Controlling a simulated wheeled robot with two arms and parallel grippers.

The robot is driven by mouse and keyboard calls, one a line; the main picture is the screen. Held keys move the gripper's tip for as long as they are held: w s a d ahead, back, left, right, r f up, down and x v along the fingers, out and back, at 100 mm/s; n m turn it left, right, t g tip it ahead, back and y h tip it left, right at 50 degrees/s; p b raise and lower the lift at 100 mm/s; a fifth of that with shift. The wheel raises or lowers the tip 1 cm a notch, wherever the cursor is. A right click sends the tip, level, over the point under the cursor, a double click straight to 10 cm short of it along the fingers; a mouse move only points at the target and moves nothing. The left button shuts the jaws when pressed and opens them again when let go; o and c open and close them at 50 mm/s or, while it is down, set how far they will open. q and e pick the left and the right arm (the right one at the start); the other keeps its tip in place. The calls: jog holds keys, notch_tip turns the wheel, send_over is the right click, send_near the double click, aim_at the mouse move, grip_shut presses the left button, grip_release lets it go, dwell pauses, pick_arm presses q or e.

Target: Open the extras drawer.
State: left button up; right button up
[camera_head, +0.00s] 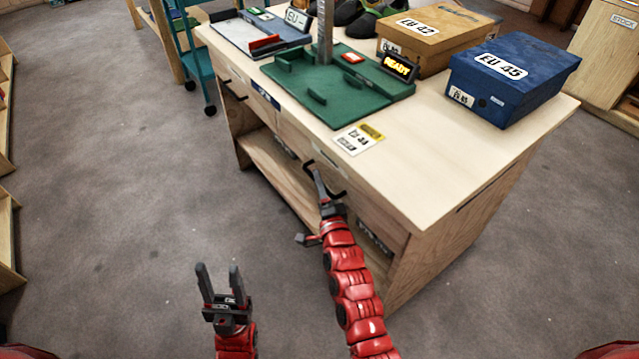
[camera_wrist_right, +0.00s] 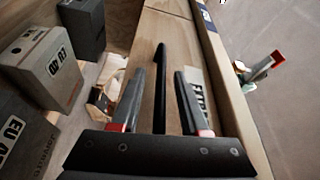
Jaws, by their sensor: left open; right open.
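The extras drawer (camera_wrist_right: 146,38) is in the front of the wooden counter, with a partly hidden label (camera_wrist_right: 197,90) reading "EXTR". Its front looks flush with the counter. Its dark bar handle (camera_wrist_right: 161,55) runs between the fingers of my right gripper (camera_wrist_right: 159,74) in the right wrist view. The fingers are open, with a gap on both sides of the bar. In the head view my right gripper (camera_head: 318,180) is at the drawer front and partly covers the handle. My left gripper (camera_head: 217,268) is open and empty over the floor, left of the right arm.
The counter top (camera_head: 430,160) carries a green measuring device (camera_head: 340,95), a tan box (camera_head: 430,40), a blue box (camera_head: 512,80) and a card (camera_head: 357,140). Boxes (camera_wrist_right: 45,65) sit on the shelf below. The floor (camera_head: 120,200) to the left is clear.

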jog(key=shift+w, duration=0.1)
grip_shut()
dwell(1.4)
